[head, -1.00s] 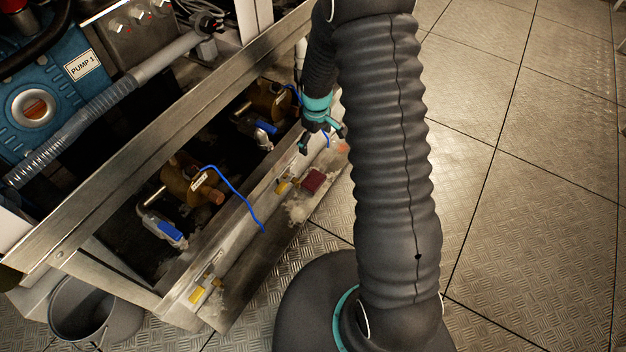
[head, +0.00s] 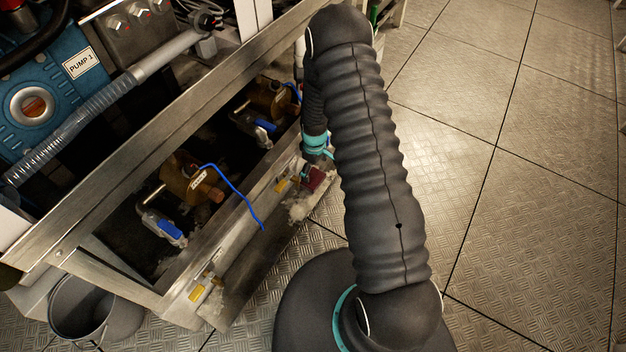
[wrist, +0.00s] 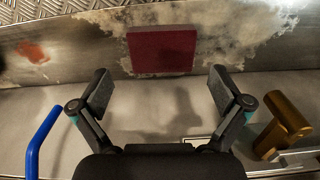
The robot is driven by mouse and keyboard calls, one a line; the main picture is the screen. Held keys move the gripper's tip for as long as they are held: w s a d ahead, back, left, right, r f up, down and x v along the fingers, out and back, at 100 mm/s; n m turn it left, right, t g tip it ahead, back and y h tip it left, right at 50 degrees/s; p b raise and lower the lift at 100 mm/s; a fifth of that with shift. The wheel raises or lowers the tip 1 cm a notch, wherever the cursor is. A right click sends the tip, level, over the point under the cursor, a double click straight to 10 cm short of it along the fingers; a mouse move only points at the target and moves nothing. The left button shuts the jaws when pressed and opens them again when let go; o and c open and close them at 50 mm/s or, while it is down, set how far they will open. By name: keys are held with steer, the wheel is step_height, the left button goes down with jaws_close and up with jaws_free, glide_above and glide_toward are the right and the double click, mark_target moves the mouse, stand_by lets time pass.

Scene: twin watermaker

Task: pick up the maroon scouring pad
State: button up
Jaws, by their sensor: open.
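The maroon scouring pad (wrist: 161,50) is a flat, dark red block in the upper middle of the wrist view. It lies on a metal ledge (wrist: 90,50) marked with whitish residue. My gripper (wrist: 158,88) is open and empty, its two fingers spread to either side just short of the pad. In the head view the pad (head: 313,176) shows small beside the ledge's white patch, right below my gripper (head: 318,157), whose fingers are partly hidden there by my arm.
Valves with blue handles (head: 171,230) sit in the metal frame to the left. A grey bucket (head: 95,310) stands at lower left. Open floor (head: 530,200) lies to the right.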

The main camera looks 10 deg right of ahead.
mark_target(313, 178)
steer(key=shift+a+f, duration=0.2)
steer(key=shift+f, duration=2.45)
steer(key=c, duration=0.8)
